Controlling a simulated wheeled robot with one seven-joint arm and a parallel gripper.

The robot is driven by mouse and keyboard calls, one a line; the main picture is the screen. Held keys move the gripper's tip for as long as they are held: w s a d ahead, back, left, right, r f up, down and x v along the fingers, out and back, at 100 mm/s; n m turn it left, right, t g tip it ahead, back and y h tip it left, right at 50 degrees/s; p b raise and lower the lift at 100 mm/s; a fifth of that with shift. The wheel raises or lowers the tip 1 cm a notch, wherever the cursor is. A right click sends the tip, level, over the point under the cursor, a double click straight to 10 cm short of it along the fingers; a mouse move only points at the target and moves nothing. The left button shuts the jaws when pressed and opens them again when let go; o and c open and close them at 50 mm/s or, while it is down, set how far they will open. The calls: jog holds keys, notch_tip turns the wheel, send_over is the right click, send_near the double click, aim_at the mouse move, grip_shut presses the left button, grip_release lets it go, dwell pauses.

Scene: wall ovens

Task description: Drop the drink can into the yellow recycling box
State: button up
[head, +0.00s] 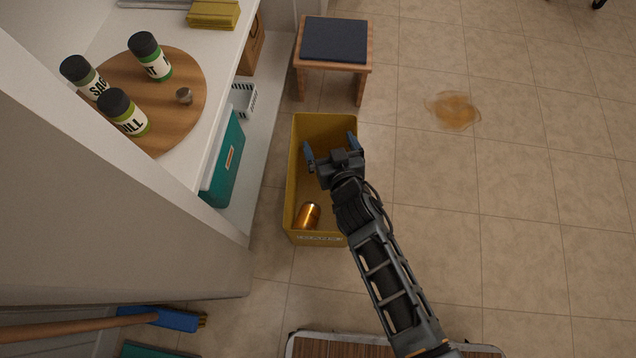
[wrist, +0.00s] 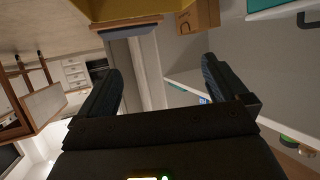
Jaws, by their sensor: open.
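The drink can (head: 308,215), orange-gold and shiny, lies tilted inside the yellow recycling box (head: 296,165), near the box's front end. The box stands on the floor beside the white shelf unit. My gripper (head: 331,146) is open and empty over the far part of the box, apart from the can. In the wrist view my two fingers (wrist: 160,80) are spread with nothing between them. The box also shows in the wrist view as a yellow strip (wrist: 125,8) at the top. My arm hides part of the box's right side.
A wooden stool with a dark cushion (head: 335,40) stands behind the box. A brown puddle (head: 453,110) lies on the tiles to the right. Spice jars (head: 124,112) stand on a round board at left. A broom (head: 165,318) and a mat (head: 335,345) lie in front.

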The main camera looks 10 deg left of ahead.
jog(key=p+v, duration=0.4)
jog(key=v, duration=0.3)
dwell(0.4)
